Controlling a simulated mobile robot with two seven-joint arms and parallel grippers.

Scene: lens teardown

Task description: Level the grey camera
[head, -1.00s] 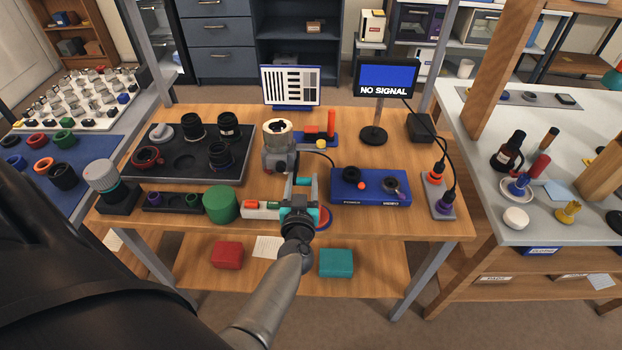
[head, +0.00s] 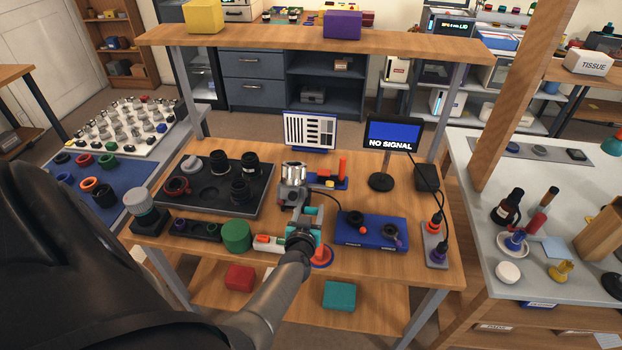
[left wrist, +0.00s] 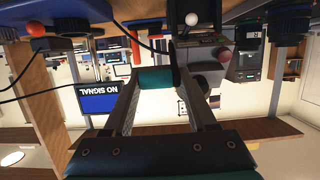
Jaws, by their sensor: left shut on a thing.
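The grey camera (head: 292,197) stands in the middle of the wooden bench, with a pale, dark-banded cylindrical part (head: 294,171) on its upper end. Its exact tilt is hard to judge at this size. My left gripper (head: 309,212) is on the near side of the camera. It is shut on a teal handle, which shows between the two grey fingers in the left wrist view (left wrist: 158,79). In the head view the gripper partly hides the handle and the camera's lower part. My right gripper is not in view.
A test chart (head: 309,131) and a NO SIGNAL monitor (head: 391,136) stand behind the camera.

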